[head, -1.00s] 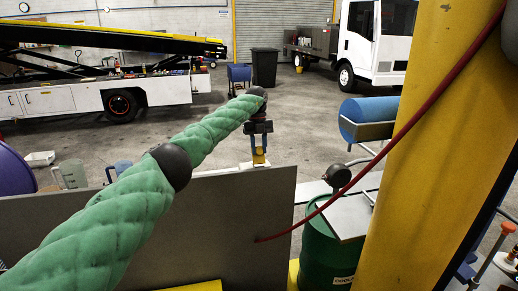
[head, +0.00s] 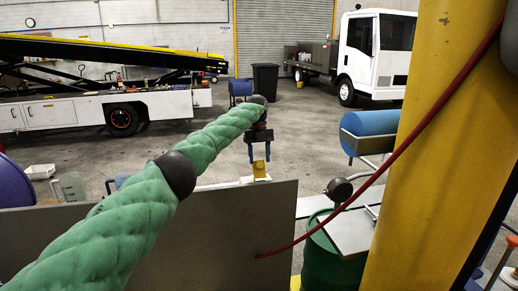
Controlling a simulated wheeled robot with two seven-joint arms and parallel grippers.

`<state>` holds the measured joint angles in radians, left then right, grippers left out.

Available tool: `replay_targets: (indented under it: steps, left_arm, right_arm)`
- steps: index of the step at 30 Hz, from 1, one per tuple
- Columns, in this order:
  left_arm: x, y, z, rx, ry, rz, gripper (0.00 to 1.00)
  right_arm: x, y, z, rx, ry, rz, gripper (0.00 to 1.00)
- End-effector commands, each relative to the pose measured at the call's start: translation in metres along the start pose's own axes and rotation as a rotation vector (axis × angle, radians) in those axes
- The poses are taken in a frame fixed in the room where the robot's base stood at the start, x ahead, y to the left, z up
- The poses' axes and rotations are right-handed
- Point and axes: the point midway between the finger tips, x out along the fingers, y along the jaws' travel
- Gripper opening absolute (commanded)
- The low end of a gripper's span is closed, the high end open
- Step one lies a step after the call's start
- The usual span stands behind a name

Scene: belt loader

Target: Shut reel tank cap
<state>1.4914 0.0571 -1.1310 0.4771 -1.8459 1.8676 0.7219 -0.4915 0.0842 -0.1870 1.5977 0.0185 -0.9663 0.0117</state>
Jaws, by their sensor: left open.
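My left arm reaches in from the left, and its gripper (head: 259,160) is open, fingers pointing down with a gap between them. Just below the fingertips is a small upright yellow piece (head: 260,171) on a pale surface behind the grey panel. It may be the tank cap, but it is too small to be sure. The gripper does not appear to hold it; I cannot tell whether they touch. What lies below the yellow piece is hidden by the grey panel (head: 225,235). My right gripper is not in view.
A yellow post (head: 428,180) with a red hose (head: 420,127) blocks the right side. A blue cylinder (head: 370,133), a dark round part (head: 339,189) and a green drum (head: 330,258) stand near it. The floor (head: 200,145) beyond is open, before a white truck (head: 380,50).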

Motion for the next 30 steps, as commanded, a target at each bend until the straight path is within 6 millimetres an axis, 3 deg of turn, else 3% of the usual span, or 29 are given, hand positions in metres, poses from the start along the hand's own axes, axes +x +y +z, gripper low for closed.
replay_targets:
  steps: [9,30]
  left_arm:
    - [-0.033,-0.001,0.000,-0.001,-0.002,-0.001,0.49]
    - [-0.057,0.000,0.000,0.000,-0.001,0.000,0.49]
  right_arm:
    - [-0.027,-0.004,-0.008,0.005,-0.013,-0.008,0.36]
    - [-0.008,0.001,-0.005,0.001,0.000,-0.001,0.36]
